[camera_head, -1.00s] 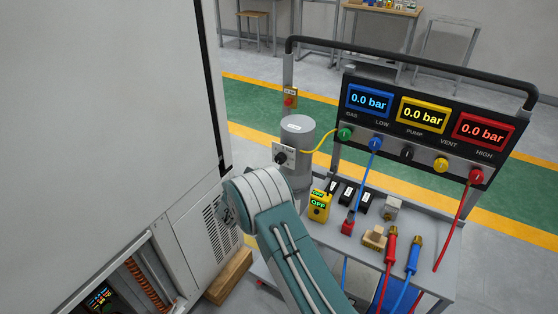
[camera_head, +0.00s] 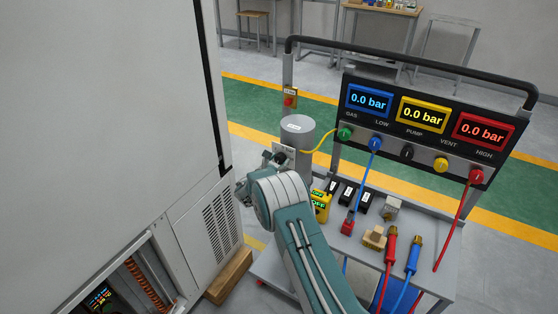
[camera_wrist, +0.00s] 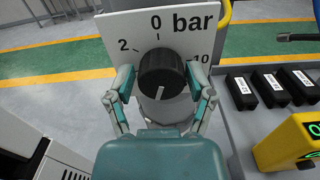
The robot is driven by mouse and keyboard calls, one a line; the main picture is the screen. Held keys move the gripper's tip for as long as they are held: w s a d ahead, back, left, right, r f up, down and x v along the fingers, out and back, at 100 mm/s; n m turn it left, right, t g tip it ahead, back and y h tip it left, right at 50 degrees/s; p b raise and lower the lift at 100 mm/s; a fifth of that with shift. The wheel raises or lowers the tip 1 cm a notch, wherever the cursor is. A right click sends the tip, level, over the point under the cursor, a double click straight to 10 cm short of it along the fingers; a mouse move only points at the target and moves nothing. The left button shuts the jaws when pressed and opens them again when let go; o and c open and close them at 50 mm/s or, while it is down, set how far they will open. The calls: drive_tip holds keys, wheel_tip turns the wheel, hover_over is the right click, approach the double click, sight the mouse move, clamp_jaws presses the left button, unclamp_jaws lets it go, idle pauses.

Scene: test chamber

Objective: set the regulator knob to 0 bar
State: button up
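The regulator knob (camera_wrist: 161,72) is black and round on a white dial plate (camera_wrist: 112,24) marked 2 at left, 0 at top and 10 at right, with "bar". A white line on the knob's face points down, away from the 0. My gripper (camera_wrist: 160,80) has one finger on each side of the knob. The fingers are spread; I cannot tell whether either touches it. In the head view the small dark knob (camera_head: 279,158) shows on its plate in front of a grey cylinder (camera_head: 297,132).
A large grey cabinet (camera_head: 110,100) stands close at left.

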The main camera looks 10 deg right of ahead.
drive_tip(key=c, duration=0.5)
drive_tip(key=shift+o, duration=0.2)
